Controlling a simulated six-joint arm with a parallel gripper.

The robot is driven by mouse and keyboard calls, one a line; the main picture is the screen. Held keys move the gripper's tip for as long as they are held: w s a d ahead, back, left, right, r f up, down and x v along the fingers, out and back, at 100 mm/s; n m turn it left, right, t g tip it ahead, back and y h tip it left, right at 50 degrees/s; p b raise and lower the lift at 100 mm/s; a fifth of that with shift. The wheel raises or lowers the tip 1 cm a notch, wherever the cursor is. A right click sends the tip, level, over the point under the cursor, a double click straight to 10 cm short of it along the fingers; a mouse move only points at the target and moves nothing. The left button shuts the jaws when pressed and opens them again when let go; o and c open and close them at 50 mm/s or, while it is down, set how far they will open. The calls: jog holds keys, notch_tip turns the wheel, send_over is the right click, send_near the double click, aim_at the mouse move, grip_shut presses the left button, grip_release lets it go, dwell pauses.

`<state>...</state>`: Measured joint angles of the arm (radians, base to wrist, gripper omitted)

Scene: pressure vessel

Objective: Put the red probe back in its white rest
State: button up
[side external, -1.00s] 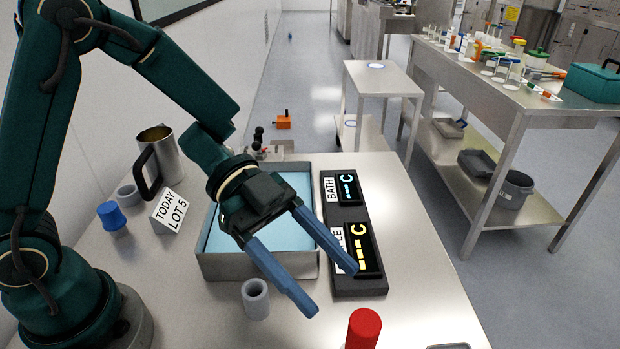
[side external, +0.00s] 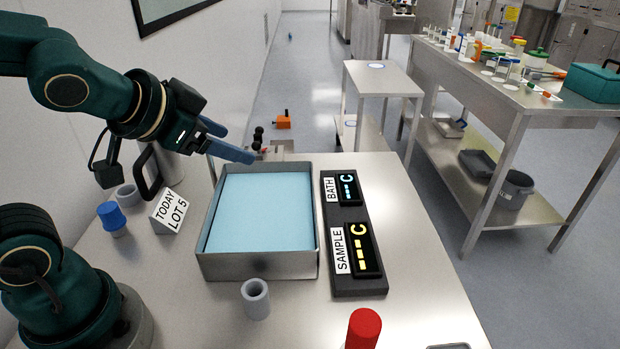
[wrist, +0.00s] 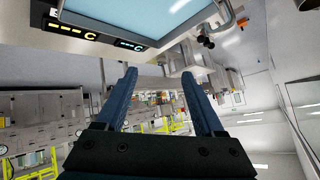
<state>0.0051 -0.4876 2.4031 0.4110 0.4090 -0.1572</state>
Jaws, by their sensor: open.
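The red probe (side external: 363,328) shows as a red cylinder at the bottom edge of the side view; its lower end is cut off by the frame. A pale, hollow, upright rest (side external: 256,300) stands empty in front of the bath. A second pale ring-shaped holder (side external: 128,196) is at the left. I cannot tell for certain which is the white rest. My gripper (side external: 236,144) is open and empty, above the back left corner of the bath, far from the red probe. Its fingers (wrist: 160,75) are spread in the wrist view with nothing between them.
A steel bath (side external: 258,268) of blue liquid fills the table's middle, beside a black panel with two displays (side external: 345,285). A blue-capped piece (side external: 110,216), a "TODAY LOT 5" sign (side external: 170,211) and a steel jug (side external: 170,165) stand left.

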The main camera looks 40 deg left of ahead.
jog(key=s+d+f+n+g+h, duration=0.1)
jog(key=s+d+g, duration=0.1)
jog(key=s, duration=0.3)
jog(key=s+d+f+g+h, duration=0.1)
jog(key=s+f+g, duration=0.1)
jog(key=s, duration=0.3)
jog(key=shift+d+n, duration=0.35)
jog(key=shift+n, duration=0.05)
